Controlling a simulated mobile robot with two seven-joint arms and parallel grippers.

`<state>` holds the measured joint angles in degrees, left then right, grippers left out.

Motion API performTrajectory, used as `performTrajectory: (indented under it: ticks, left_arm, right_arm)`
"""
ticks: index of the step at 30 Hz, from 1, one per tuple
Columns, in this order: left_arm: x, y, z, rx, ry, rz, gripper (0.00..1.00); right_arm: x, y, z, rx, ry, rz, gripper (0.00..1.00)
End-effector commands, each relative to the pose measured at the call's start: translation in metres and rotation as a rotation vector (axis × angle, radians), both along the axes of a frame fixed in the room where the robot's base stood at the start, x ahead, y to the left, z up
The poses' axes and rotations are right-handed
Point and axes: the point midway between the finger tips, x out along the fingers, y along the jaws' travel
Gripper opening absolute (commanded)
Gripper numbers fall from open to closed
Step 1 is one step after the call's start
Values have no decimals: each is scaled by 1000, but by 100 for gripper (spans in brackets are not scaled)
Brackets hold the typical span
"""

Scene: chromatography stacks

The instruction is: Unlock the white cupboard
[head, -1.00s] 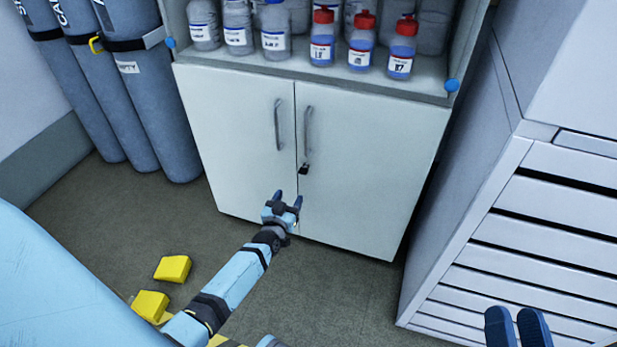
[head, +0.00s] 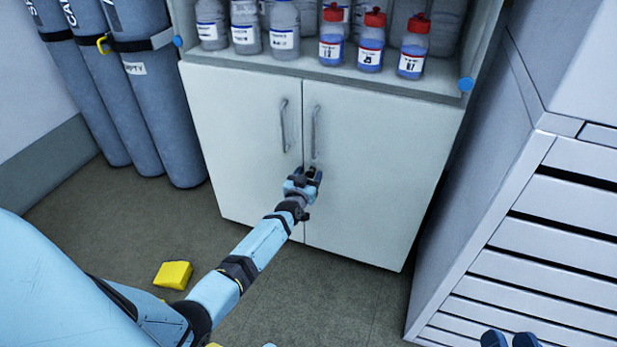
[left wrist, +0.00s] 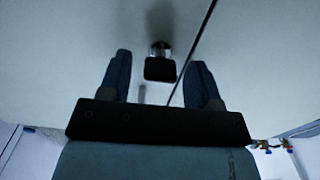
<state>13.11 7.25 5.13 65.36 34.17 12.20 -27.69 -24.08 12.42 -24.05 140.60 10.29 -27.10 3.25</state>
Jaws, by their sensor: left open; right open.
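The white cupboard (head: 375,160) has two closed doors, each with a vertical grey handle. My left gripper (head: 308,175) is in front of the right door, just below its handle and close to the seam. In the left wrist view, a silver lock with a black key-like head (left wrist: 160,68) lies between the two open fingers of my left gripper (left wrist: 160,80), apart from both. In the head view, the gripper largely hides this lock. My right gripper (head: 509,341) is at the bottom right edge, partly cut off, open and empty, away from the cupboard.
Bottles with red caps (head: 372,42) and other bottles stand on the open shelf above the doors. Grey gas cylinders (head: 160,110) stand at the left. A slatted white cabinet (head: 540,240) stands at the right. A yellow block (head: 173,274) is near my left arm.

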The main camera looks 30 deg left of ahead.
Motion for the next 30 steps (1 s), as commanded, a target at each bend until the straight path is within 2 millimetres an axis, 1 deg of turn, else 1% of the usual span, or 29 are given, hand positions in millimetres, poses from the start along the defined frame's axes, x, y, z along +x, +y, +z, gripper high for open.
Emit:
performTrajectory:
  ticks: [1, 7, 8, 14, 20, 26, 30]
  left_arm:
    - [0, 0, 0, 0, 0, 0, 55]
    - [0, 0, 0, 0, 0, 0, 9]
    - [0, 0, 0, 0, 0, 0, 8]
    - [0, 0, 0, -10, -2, 0, 8]
    - [-1, 0, 0, -70, -17, -1, 8]
    - [-1, 0, 0, -203, -49, -1, 8]
    - [-1, 1, 0, -326, -80, -1, 8]
  right_arm:
    - [0, 0, 0, 0, 0, 0, 43]
    - [0, 0, 0, 0, 0, 0, 43]
    - [0, 0, 0, -1, 1, 0, 43]
    - [0, 0, 0, 0, 0, 0, 43]
    - [0, 0, 2, 3, -6, -1, 43]
    - [0, -1, 6, 7, -15, -4, 43]
    - [0, -1, 7, 9, -18, -6, 43]
